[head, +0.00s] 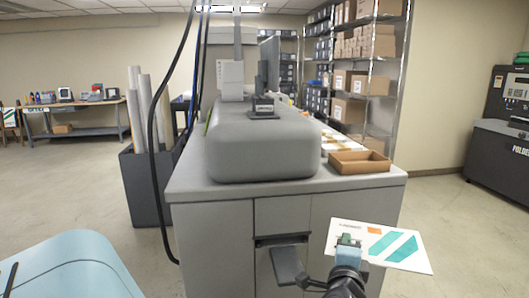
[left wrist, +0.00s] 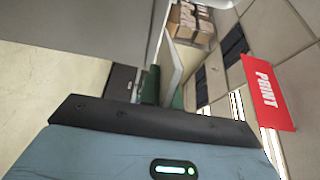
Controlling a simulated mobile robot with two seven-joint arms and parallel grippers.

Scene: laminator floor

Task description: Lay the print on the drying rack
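The print (head: 404,243) is a white sheet with teal stripes and an orange patch, at the lower right of the head view. My left gripper (head: 348,240) grips its near left edge and holds it out beside the grey cabinet. In the left wrist view the sheet shows nearly edge-on as a pale strip (left wrist: 176,66) between the green-padded fingers of the left gripper (left wrist: 164,90). My right gripper is not in view. I cannot make out a drying rack in either view.
A grey machine (head: 262,146) sits on the cabinet (head: 215,235), with an open cardboard tray (head: 360,167) at its right. A bin of rolls (head: 146,203) stands left. Shelving (head: 401,62) is behind. A red PRINT sign (left wrist: 267,92) shows in the wrist view.

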